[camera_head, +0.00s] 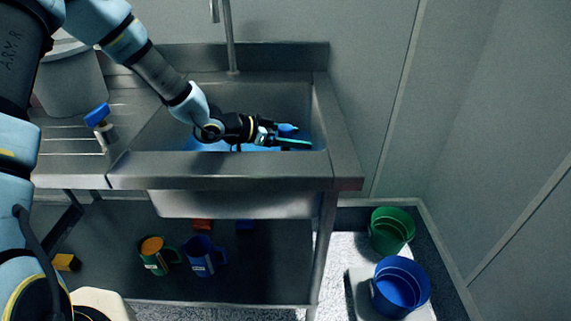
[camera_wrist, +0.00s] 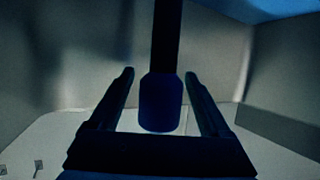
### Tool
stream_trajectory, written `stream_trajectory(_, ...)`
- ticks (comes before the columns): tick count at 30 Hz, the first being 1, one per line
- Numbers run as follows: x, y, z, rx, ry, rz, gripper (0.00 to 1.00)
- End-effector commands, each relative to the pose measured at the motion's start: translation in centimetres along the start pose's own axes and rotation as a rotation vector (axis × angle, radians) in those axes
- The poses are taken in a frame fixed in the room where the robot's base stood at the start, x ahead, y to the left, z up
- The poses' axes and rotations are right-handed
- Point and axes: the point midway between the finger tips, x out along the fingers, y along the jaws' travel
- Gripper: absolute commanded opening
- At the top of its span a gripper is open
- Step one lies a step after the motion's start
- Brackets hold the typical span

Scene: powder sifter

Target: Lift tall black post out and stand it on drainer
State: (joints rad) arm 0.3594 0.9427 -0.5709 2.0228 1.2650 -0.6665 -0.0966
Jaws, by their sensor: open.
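My gripper (camera_head: 296,136) reaches into the sink basin and points to the right, its fingers level. In the wrist view my gripper (camera_wrist: 160,100) is open. A dark upright post (camera_wrist: 166,38) with a wider dark-blue rounded end (camera_wrist: 160,103) shows between the two fingers, with a gap on each side. I cannot tell whether it is touched. In the head view the post is not clearly made out, as my gripper and the basin's front wall hide much of the inside. The ribbed metal drainer (camera_head: 62,134) lies left of the basin.
A grey bucket (camera_head: 70,85) and a blue-topped metal fitting (camera_head: 98,116) stand on the drainer side. A tap pipe (camera_head: 229,38) rises behind the basin. Mugs (camera_head: 203,256) sit on the lower shelf. Green (camera_head: 390,232) and blue buckets (camera_head: 398,286) stand on the right.

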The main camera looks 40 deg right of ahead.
Motion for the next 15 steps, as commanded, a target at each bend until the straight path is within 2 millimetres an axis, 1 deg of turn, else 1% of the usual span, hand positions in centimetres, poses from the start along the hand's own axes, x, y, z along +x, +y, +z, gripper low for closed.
stream_trajectory(3, 0.49, -0.07, 0.00, 0.000, 0.000, -0.002, 0.81)
stream_trajectory(8, 0.49, -0.06, 0.02, 0.000, 0.000, -0.002, 0.81)
stream_trajectory(11, 0.48, -0.05, 0.03, 0.000, 0.000, -0.002, 0.72)
stream_trajectory(15, 0.47, -0.05, 0.02, 0.000, 0.000, -0.001, 0.56)
